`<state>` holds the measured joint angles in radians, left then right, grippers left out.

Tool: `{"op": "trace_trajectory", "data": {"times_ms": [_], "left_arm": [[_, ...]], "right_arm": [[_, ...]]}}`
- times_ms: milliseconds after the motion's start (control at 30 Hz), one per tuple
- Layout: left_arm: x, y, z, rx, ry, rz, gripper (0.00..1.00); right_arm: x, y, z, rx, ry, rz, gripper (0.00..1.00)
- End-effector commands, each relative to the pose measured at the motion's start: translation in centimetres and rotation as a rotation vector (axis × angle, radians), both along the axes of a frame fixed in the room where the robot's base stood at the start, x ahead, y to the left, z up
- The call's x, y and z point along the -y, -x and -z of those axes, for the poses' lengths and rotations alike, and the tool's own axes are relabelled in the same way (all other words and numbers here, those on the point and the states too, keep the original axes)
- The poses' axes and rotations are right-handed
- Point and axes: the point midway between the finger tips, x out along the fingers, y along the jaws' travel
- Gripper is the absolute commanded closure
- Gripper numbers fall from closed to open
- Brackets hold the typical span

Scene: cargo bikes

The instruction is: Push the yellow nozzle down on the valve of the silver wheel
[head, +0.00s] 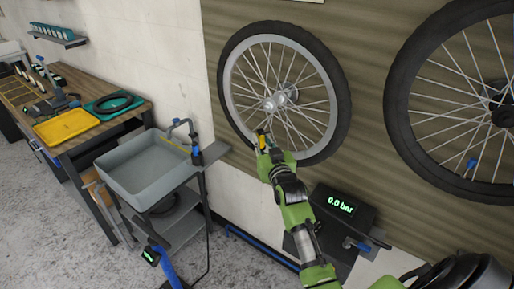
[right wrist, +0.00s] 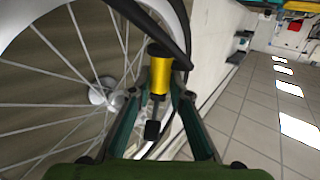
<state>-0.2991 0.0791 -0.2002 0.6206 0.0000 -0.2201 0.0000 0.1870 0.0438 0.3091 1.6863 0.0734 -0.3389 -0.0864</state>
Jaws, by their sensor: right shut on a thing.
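The silver wheel (head: 233,82) hangs on the wall panel, with a black tyre, a pale rim and a silver hub. My right gripper (head: 262,143) is at the lower part of this wheel, shut on the yellow nozzle (head: 263,141). In the right wrist view the yellow nozzle (right wrist: 160,77) stands between the fingers, with a black collar at its top end and a black piece below. Rim and tyre (right wrist: 150,30) are close behind the collar. I cannot make out the valve, nor whether the nozzle touches it. My left gripper is not in view.
A second, dark-hubbed wheel (head: 398,110) hangs to the right. A black box reading 0.0 bar (head: 340,205) is below the silver wheel. A grey basin (head: 145,172), a workbench with a yellow tray (head: 66,126) and a blue-handled tool (head: 160,262) are to the left.

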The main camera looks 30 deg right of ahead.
Motion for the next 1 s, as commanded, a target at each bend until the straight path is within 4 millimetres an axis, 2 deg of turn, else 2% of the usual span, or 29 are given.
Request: {"op": "trace_trajectory", "data": {"times_ms": [200, 600, 1000], "left_arm": [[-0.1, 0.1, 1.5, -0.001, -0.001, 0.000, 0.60], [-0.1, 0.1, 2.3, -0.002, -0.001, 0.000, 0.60], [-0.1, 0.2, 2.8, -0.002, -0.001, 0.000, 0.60]], "right_arm": [[2.1, -0.9, 0.1, 0.002, 0.003, 0.001, 1.00], [5.7, -2.4, 0.0, 0.000, 0.002, 0.000, 1.00], [7.4, -3.1, -0.1, 0.002, 0.001, -0.001, 1.00]]}}
